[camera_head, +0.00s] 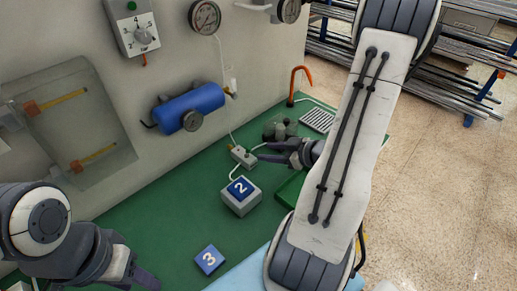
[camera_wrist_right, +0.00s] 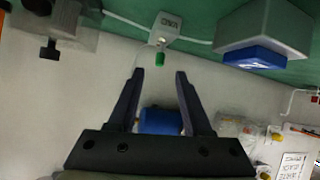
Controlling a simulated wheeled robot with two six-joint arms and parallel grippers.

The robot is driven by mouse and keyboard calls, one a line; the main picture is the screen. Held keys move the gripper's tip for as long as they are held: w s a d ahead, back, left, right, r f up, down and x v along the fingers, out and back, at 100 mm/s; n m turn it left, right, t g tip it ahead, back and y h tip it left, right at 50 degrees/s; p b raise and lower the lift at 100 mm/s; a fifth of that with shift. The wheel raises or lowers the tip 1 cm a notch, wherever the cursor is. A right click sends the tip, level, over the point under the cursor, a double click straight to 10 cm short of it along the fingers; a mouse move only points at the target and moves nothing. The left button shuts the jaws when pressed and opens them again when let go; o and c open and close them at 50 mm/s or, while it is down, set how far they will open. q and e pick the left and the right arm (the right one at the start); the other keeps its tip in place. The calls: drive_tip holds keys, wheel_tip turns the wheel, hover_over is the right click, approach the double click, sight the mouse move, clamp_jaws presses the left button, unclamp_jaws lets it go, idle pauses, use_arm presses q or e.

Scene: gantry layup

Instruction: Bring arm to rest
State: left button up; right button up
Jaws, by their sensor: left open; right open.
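My right arm reaches in from the right in the head view. Its gripper (camera_head: 268,152) is open and empty above the green bench, beside a small grey switch box (camera_head: 243,157).
A grey box (camera_head: 242,207) with a blue "2" block (camera_head: 240,188) stands near my right gripper. A blue "3" block (camera_head: 209,260) lies on the green bench (camera_head: 165,230). A blue tank (camera_head: 190,107) and gauges (camera_head: 205,17) are on the wall. Metal racks (camera_head: 470,100) stand behind.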

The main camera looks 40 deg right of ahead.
drive_tip(key=shift+v, duration=0.8)
